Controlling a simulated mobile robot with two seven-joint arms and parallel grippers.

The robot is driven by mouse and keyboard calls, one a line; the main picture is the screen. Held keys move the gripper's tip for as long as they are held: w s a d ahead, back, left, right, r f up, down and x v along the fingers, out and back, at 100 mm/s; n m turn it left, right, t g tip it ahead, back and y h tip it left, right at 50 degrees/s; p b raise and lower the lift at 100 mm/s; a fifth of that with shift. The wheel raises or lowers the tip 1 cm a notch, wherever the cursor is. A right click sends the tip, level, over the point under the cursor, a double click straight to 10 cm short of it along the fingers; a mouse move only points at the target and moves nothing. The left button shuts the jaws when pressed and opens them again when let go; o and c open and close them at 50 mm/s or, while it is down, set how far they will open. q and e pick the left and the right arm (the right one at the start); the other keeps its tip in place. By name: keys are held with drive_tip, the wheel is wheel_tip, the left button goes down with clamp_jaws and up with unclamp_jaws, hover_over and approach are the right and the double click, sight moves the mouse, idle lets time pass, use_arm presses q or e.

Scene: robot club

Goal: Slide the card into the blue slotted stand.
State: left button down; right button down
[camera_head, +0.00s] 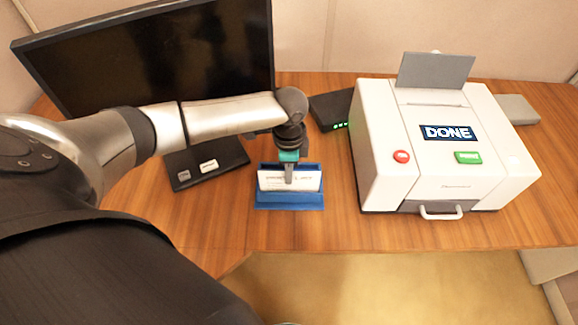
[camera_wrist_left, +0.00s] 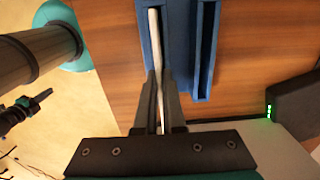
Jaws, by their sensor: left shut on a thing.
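The white card (camera_head: 305,181) with red printing stands upright at the blue slotted stand (camera_head: 290,201) on the wooden desk. Blue shows behind the card's top edge and in front of its lower edge. My left gripper (camera_head: 289,180) is shut on the card near its middle, reaching from above. In the left wrist view, the card (camera_wrist_left: 154,45) is a thin pale strip between the fingers (camera_wrist_left: 160,88), with the stand (camera_wrist_left: 180,45) blue on both sides. A dark slot runs to its right there. I cannot tell whether the card's lower edge is inside a slot.
A white machine (camera_head: 385,185) with a "DONE" screen stands to the right of the stand. A black box (camera_head: 331,108) with green lights is behind. A monitor (camera_head: 160,50) on a black base (camera_head: 205,165) is at left. Bare desk lies between stand and machine.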

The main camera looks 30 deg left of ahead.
use_arm(q)
drive_tip(key=shift+f, duration=0.15)
drive_tip(key=shift+f+p, duration=0.1)
drive_tip(key=shift+p, duration=0.2)
idle(0.6)
drive_tip(key=c, duration=0.9)
unclamp_jaws()
drive_tip(key=shift+c, duration=0.2)
drive_tip(key=shift+o, duration=0.3)
drive_tip(key=o, duration=0.3)
drive_tip(key=shift+o, duration=0.2)
